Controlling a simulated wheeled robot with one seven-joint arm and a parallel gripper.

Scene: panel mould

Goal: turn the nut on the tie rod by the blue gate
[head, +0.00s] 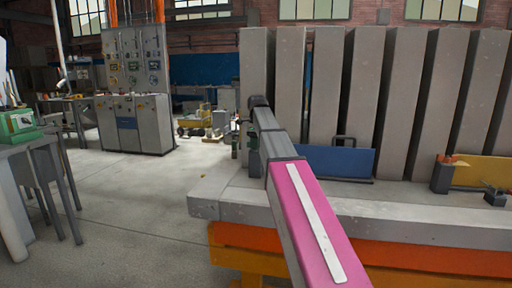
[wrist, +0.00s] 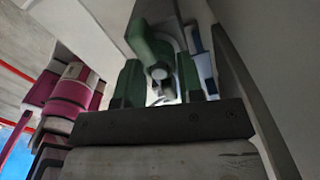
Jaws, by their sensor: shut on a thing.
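The blue gate (head: 338,161) stands on the bench, in front of the upright grey panels. In the head view my arm reaches to the bench's left end and largely hides my gripper. In the wrist view my gripper (wrist: 158,85) has two green fingers, shut on the nut (wrist: 158,72), a small grey rounded piece between their tips. A green curved part (wrist: 145,38) shows just beyond the fingertips; I cannot tell whether it belongs to the nut. A blue and white strip lies right of the fingers. The tie rod is mostly hidden.
Tall grey panels (head: 405,100) stand in a row along the bench (head: 420,225). A yellow gate (head: 484,170) and a dark holder (head: 442,177) are at the right. A grey control cabinet (head: 135,122) stands back left. The floor left of the bench is open.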

